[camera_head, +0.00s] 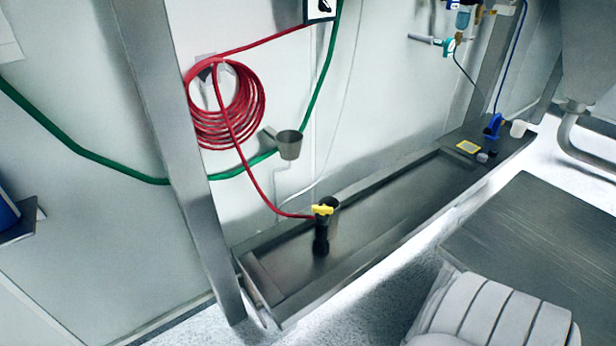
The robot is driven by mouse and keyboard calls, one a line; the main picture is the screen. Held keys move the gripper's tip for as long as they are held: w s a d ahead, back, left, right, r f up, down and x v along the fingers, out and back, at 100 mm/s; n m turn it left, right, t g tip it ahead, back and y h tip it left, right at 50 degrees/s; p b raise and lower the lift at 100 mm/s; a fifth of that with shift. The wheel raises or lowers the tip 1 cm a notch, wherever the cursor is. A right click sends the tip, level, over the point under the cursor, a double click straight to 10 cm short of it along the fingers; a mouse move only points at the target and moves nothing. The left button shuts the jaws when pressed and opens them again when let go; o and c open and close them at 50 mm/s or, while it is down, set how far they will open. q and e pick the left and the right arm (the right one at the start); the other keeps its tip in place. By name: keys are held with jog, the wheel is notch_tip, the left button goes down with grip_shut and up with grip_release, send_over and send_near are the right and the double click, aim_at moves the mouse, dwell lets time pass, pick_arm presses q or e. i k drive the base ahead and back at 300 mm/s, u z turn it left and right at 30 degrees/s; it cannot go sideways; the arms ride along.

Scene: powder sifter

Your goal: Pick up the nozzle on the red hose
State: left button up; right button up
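The nozzle (321,240) is black with a yellow lever (322,209) on top. It stands roughly upright in the near left part of a long dark metal tray (390,205). The red hose (252,180) runs from the yellow-topped end up to a coil (228,108) hung on the wall. A dark rounded part shows just behind the nozzle's top; I cannot tell whether it belongs to it. Neither of my grippers is in view, and nothing is seen holding the nozzle.
A metal post (178,150) rises left of the tray. A grey cup (289,145) is on the wall above it. A green hose (75,148) crosses the wall. A blue item (493,126), white cup (518,128) and yellow-framed piece (468,147) sit at the far end. A dark tabletop (540,240) is at right.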

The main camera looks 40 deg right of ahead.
aim_at(321, 244)
jog(key=u, duration=0.65)
jog(key=i, duration=0.8)
jog(key=z, duration=2.7)
jog(key=i, duration=0.45)
jog(key=z, duration=0.15)
